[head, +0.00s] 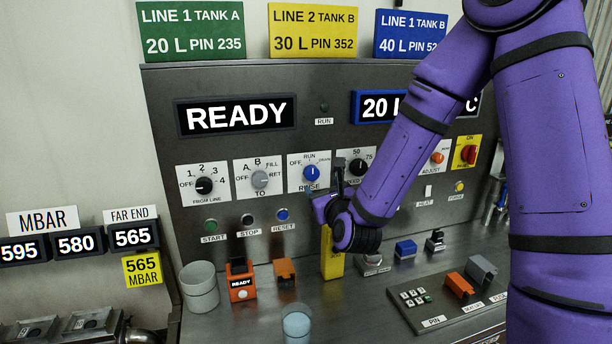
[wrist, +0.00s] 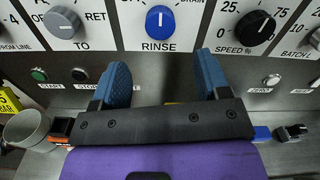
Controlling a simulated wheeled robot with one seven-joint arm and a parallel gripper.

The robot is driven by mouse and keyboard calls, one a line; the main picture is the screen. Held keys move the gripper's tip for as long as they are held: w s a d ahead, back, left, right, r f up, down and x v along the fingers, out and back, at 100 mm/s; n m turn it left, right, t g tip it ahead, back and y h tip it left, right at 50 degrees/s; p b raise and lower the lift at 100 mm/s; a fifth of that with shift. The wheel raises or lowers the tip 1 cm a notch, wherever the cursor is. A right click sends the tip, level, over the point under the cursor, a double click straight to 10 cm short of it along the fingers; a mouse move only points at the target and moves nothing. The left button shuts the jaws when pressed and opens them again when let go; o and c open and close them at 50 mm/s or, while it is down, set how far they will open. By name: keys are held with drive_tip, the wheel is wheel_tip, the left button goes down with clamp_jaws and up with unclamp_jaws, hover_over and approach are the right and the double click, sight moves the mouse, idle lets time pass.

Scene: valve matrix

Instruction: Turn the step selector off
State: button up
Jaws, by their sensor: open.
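The step selector is the blue knob (head: 311,174) on a white plate marked OFF, RUN, DRAIN and RINSE. Its white pointer stands upright, toward RUN. In the wrist view the knob (wrist: 160,28) is at the top middle, above the gap between my fingers, with RINSE printed below it. My gripper (head: 326,180) is in front of the panel, just below and right of the knob in the head view. In the wrist view my gripper (wrist: 162,65) has its two blue fingers spread wide with nothing between them. The knob is not touched in the wrist view.
A grey TO knob (head: 260,179) is left of the selector and a black speed knob (head: 356,168) is right of it. START, STOP and RESET (head: 282,215) buttons sit below. A yellow block (head: 331,260), cups and blocks stand on the bench.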

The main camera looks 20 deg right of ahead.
sight(313, 175)
drive_tip(key=w, duration=1)
drive_tip(key=shift+s, duration=0.1)
drive_tip(key=c, duration=0.9)
